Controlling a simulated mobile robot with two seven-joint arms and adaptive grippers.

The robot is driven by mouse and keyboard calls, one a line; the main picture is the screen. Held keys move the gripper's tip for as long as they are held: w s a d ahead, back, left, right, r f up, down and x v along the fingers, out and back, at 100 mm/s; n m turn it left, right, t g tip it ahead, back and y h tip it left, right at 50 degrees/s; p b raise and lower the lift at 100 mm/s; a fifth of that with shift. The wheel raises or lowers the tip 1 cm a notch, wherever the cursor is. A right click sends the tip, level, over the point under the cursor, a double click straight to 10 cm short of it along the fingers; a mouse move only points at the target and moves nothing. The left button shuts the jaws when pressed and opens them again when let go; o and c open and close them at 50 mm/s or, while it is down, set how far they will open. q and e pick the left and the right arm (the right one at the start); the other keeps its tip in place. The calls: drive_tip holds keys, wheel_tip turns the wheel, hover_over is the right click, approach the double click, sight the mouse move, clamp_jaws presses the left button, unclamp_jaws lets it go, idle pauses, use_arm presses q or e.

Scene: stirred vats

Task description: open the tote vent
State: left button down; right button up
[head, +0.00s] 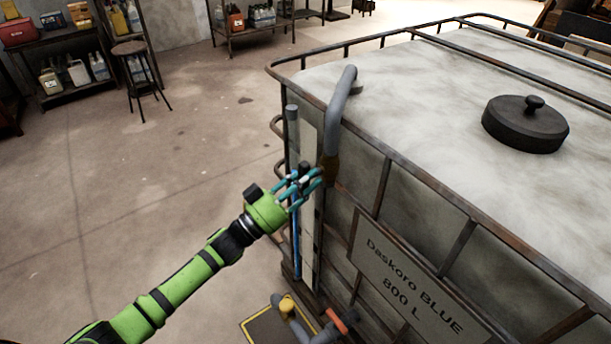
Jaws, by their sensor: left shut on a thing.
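The tote (405,85) is a large whitish tank in a rusty bar cage, with a sign (408,285) reading "Daskoro BLUE 800 L". A grey bent pipe (341,105) hooks over its near top edge and runs down to a brownish fitting (331,170). My left gripper (304,182) is at the tote's corner, beside this fitting, with its teal fingers shut on a small dark part (304,168). The fingers hide much of that part, and I cannot tell how it joins the pipe. A black round lid (525,125) with a knob sits on the tote's top. My right gripper is not in view.
An upright tube with a blue lower part (296,245) stands by the tote's corner, close to my gripper. Below are grey piping with a yellow cap (287,305) and an orange-red part (337,320). A stool (130,48) and shelves stand far back. The floor at left is clear.

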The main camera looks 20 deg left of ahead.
use_arm(q)
drive_tip(key=shift+r+n+t, duration=0.1)
drive_tip(key=shift+n+t, duration=0.2)
drive_tip(key=shift+n, duration=0.2)
drive_tip(key=c, duration=0.9)
unclamp_jaws()
drive_tip(key=v, duration=1.2)
drive_tip(key=shift+r, duration=0.1)
